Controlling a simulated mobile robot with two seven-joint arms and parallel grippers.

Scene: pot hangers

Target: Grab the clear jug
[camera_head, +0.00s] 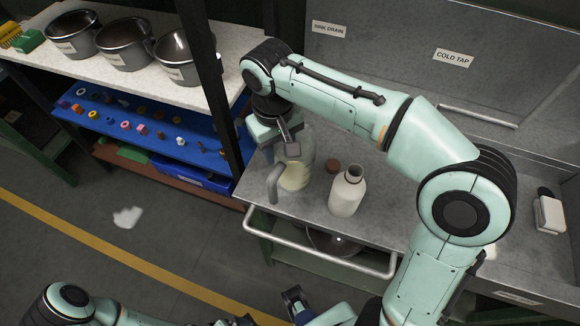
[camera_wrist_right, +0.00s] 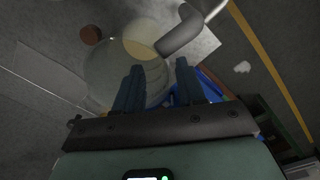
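The clear jug (camera_head: 297,174) stands on the grey counter, with pale contents and a grey handle (camera_head: 273,185) on its left side. My right gripper (camera_head: 290,143) is at the jug's top, partly covering it in the head view. In the right wrist view, the right gripper's two dark fingers (camera_wrist_right: 160,77) are apart with nothing clamped between them. The jug (camera_wrist_right: 112,68) lies beyond them, and its handle (camera_wrist_right: 181,32) is past the right finger. Whether the fingers touch the jug cannot be told. My left arm shows at the bottom edge of the head view; its gripper's opening is unclear.
A white bottle (camera_head: 347,191) stands just right of the jug, with a brown round item (camera_head: 333,168) behind it. A dark post (camera_head: 213,85) and shelves with pots (camera_head: 125,45) are to the left. A metal rail (camera_head: 320,262) runs along the counter's front.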

